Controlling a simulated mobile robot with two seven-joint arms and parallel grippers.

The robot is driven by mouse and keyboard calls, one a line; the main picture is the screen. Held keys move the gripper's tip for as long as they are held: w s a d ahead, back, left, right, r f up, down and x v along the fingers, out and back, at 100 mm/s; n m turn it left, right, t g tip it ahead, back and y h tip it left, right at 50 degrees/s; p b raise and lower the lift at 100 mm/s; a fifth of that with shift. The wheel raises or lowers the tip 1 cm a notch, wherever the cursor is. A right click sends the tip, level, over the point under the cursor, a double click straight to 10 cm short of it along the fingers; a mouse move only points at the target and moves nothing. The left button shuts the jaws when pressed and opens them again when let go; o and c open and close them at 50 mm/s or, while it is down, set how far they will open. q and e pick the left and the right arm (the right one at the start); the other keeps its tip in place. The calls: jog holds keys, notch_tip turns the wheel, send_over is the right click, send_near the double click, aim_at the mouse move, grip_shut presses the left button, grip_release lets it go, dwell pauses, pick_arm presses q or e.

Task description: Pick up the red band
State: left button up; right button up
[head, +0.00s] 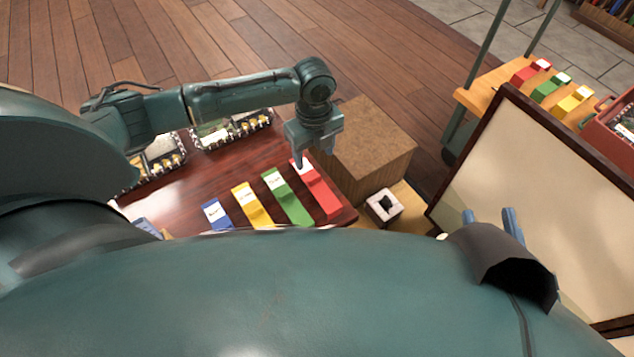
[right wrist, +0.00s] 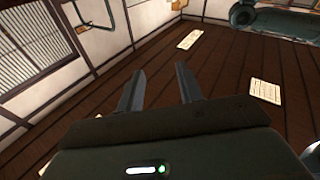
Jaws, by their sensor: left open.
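A red band (head: 322,195) with a white label at its far end lies on the dark red-brown table, at the right end of a row of bands. My left gripper (head: 314,158) is open just above the band's labelled far end. One finger overlaps the label in the picture; I cannot tell if it touches. Another red band (head: 528,73) lies on the orange shelf at the upper right. My right gripper (head: 490,214) is at the lower right of the head view, away from the table bands. In the right wrist view its fingers (right wrist: 158,75) are apart and empty.
Green (head: 289,198), yellow (head: 252,207) and blue (head: 217,215) bands lie left of the red one. A brown box (head: 365,145) stands close on the right, with a small white box (head: 383,207) before it. A framed board (head: 530,180) leans at right.

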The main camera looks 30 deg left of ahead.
pick_arm(q)
notch_tip(320, 180, down, 5)
jog(key=shift+f+b, duration=0.15)
jog(key=shift+b, duration=0.75)
jog(key=shift+w+f+b, duration=0.15)
jog(key=shift+f+b, duration=0.2)
jog(key=shift+f, duration=0.1)
jog(key=shift+w+a+f+b, duration=0.15)
jog(key=shift+f+b, duration=0.35)
jog(key=shift+f, duration=0.15)
jog(key=shift+w+a+f+b, duration=0.1)
jog(key=shift+w+f+b, duration=0.05)
jog(key=shift+f+b, duration=0.7)
jog(key=shift+f, duration=0.7)
jog(key=shift+r, duration=0.1)
jog(key=c, duration=0.8)
pick_arm(e)
jog(key=shift+w+a+r+t+y, duration=0.4)
jog(key=shift+r+t+y, duration=0.15)
jog(key=shift+y, duration=0.35)
